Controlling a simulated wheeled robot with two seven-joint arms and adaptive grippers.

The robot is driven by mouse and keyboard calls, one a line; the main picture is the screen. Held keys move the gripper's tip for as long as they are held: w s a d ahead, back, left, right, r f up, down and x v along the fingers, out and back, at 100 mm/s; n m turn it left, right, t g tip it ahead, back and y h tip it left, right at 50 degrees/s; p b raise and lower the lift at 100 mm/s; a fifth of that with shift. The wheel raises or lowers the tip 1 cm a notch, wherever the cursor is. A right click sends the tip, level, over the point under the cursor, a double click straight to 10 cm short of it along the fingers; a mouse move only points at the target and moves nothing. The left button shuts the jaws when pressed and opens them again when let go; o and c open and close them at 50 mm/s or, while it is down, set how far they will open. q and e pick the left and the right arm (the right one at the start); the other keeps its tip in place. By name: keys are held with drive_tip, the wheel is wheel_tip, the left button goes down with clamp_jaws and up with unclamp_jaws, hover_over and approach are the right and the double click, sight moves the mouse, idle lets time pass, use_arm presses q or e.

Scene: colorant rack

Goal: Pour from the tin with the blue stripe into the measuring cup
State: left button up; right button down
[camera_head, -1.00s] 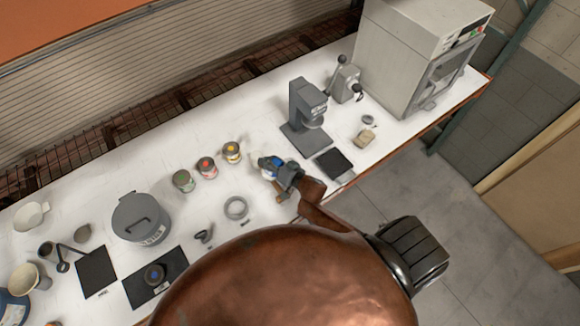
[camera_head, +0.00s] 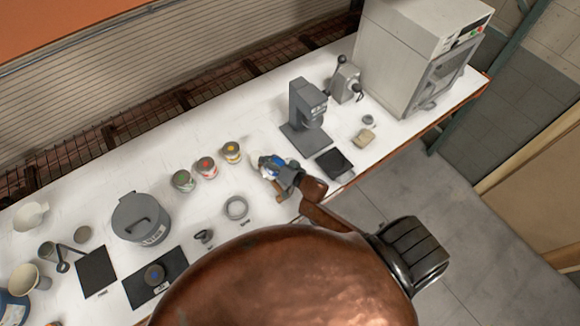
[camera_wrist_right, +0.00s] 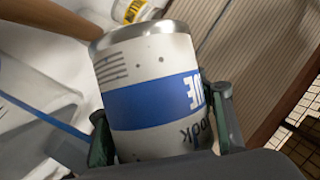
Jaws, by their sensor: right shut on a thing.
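My right gripper (camera_head: 279,170) is shut on the tin with the blue stripe (camera_wrist_right: 150,103). In the wrist view the tin is gripped by its sides, its lettering reads upside down, and its metal rim is at the top. In the head view the tin (camera_head: 270,161) is small and partly covered by the gripper. A clear container with a blue line (camera_wrist_right: 28,112), which looks like the measuring cup, stands close beside the tin at the left of the wrist view. I cannot tell whether they touch or whether anything flows. My left gripper is not in view.
Tins with yellow (camera_head: 232,152), red (camera_head: 207,167) and green (camera_head: 183,181) tops stand left of the gripper. A grey stand machine (camera_head: 306,115) and black pad (camera_head: 334,163) are to the right. A lidded grey pot (camera_head: 141,218) stands left.

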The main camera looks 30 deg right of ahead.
drive_tip(key=shift+r, duration=0.15)
idle(0.3)
drive_tip(key=shift+d+r+m+t+y+b, duration=0.1)
drive_tip(key=shift+r+m+t+y+b, duration=0.3)
drive_tip(key=shift+m+b, duration=0.45)
drive_tip(key=shift+d+r+m+t+y+b, duration=0.1)
drive_tip(key=shift+r+m+t+y+b, duration=0.1)
drive_tip(key=shift+r+m+b, duration=0.6)
idle(2.5)
drive_tip(key=shift+d+f+m+t+b, duration=0.1)
drive_tip(key=shift+f+m+t+b, duration=0.4)
drive_tip(key=shift+b, duration=1.35)
drive_tip(key=shift+d+f+y, duration=0.1)
drive_tip(key=shift+f+y, duration=0.05)
drive_tip(key=shift+y, duration=0.15)
idle(0.3)
